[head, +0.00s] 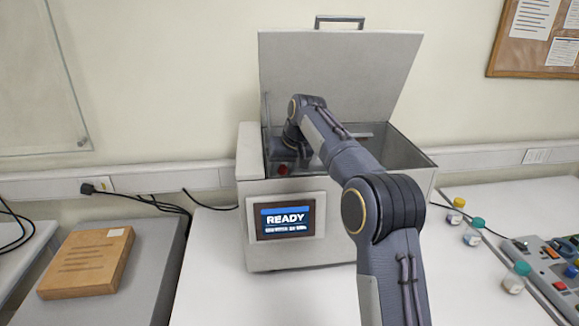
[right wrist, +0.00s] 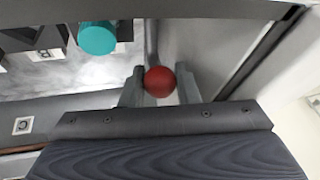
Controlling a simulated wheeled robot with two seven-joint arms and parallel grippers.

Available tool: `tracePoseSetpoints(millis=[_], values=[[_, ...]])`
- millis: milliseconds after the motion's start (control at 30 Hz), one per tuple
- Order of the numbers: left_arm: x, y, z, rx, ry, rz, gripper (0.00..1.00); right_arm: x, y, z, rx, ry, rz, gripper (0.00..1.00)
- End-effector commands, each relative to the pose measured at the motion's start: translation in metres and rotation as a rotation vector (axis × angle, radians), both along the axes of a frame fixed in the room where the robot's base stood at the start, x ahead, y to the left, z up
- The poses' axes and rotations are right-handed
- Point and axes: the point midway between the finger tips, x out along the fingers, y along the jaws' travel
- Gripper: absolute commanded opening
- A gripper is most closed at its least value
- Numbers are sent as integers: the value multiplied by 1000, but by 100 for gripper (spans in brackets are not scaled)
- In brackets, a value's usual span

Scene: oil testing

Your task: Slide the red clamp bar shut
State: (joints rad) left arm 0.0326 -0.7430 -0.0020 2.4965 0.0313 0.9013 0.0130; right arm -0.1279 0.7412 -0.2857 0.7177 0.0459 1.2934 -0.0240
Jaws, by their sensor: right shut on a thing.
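The red clamp knob (right wrist: 159,81) shows round in the right wrist view, between the two fingers of my right gripper (right wrist: 160,88), which is shut on it. In the head view the red knob (head: 283,169) is a small spot inside the open machine, near its front left wall. My right arm reaches over the machine's front into the chamber, and its gripper (head: 287,160) is mostly hidden by the arm and wall. The rest of the clamp bar is hard to make out. My left gripper is in neither view.
The grey machine (head: 262,258) has its lid (head: 345,75) raised and a screen (head: 285,220) reading READY. A teal-capped vial (right wrist: 97,38) shows inside the chamber. Small capped bottles (head: 473,232) and a control panel (head: 545,262) stand at right; a wooden box (head: 88,262) lies at left.

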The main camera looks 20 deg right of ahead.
Motion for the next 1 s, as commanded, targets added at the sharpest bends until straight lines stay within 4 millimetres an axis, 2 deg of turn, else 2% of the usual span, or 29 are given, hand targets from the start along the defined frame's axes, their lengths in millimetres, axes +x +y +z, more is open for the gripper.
tracePoseSetpoints(millis=[67, 100, 133, 633, 1000], values=[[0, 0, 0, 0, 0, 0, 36, 2, -2, 4, -3, -16, -4, 0], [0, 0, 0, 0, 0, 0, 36, 2, -2, 4, -3, -16, -4, 31], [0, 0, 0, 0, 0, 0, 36, 2, -2, 4, -3, -16, -4, 35], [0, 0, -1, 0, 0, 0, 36, -1, -2, 7, -2, -10, -1, 35], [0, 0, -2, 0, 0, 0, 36, -23, -10, 61, -2, -13, -1, 35]])
